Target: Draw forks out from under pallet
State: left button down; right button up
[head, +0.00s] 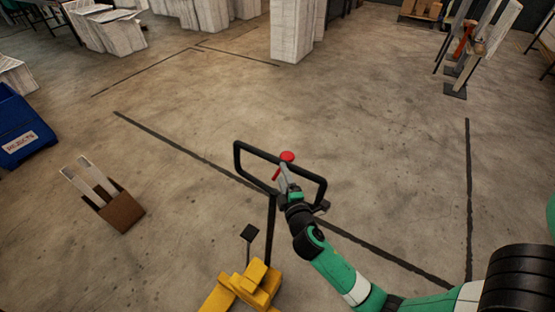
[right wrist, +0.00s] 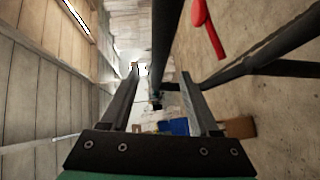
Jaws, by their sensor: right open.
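The yellow pallet jack (head: 262,283) stands at the bottom edge of the head view, with a black post rising to a looped black handle (head: 238,158). A red lever (head: 287,156) sits at the handle; it also shows in the right wrist view (right wrist: 207,28). My right gripper (head: 284,180) is at the handle's near side, open. In the right wrist view its two fingers (right wrist: 161,85) are spread, with a black handle bar (right wrist: 166,45) running between them; I cannot tell whether they touch it. My left gripper is not in view.
A blue reject bin (head: 22,130) is at the far left. The marked concrete floor beyond the handle is clear.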

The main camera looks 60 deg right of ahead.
aim_at(277, 161)
jog(key=x, duration=0.8)
grip_shut()
dwell(1.1)
